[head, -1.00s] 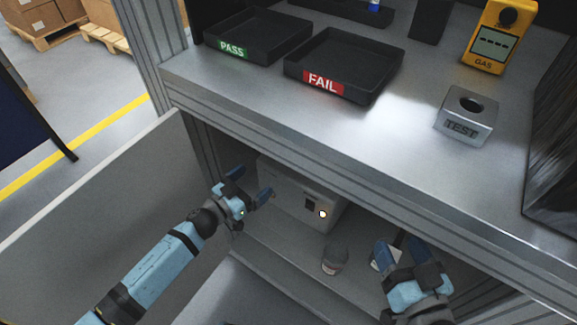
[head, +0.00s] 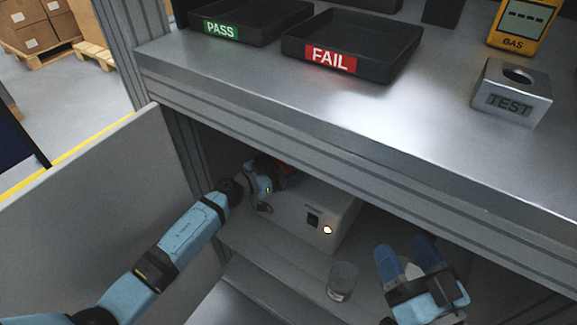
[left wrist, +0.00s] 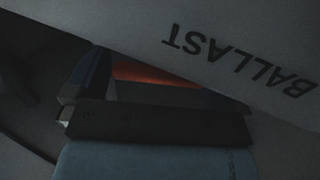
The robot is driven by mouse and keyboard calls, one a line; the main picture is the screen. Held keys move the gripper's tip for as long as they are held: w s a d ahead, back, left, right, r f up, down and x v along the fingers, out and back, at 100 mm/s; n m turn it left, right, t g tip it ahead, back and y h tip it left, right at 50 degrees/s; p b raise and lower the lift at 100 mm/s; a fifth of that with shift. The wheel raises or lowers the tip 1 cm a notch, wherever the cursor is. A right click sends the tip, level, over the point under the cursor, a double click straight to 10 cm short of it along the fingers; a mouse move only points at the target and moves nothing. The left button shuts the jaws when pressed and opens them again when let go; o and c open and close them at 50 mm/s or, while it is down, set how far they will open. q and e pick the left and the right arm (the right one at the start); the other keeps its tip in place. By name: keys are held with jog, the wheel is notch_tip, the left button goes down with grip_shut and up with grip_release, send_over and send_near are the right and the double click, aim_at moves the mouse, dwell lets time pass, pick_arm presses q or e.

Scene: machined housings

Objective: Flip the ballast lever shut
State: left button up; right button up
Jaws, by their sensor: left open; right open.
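The ballast box (head: 335,210) is a pale box on the shelf inside the cabinet, with a dark switch and a glowing light on its front. In the left wrist view its face (left wrist: 240,55) carries the word BALLAST, upside down. A red-orange part (head: 287,169), apparently the lever, shows by my left gripper (head: 278,182) at the box's far left end. It also shows beside the fingers in the left wrist view (left wrist: 150,76); contact cannot be told. My left gripper is open and partly hidden by the worktop. My right gripper (head: 408,256) is open, right of the box.
A small jar (head: 342,281) stands on the shelf before the box. The worktop edge (head: 330,140) overhangs the opening, and an open door (head: 100,220) stands left. PASS (head: 250,22) and FAIL (head: 350,50) trays and a TEST block (head: 511,95) are on top.

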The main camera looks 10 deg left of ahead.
pick_arm(q)
jog(key=shift+x, duration=1.25)
pick_arm(e)
jog(key=shift+a+f+g, duration=0.1)
jog(key=shift+f+g, duration=0.2)
jog(key=shift+f, duration=0.35)
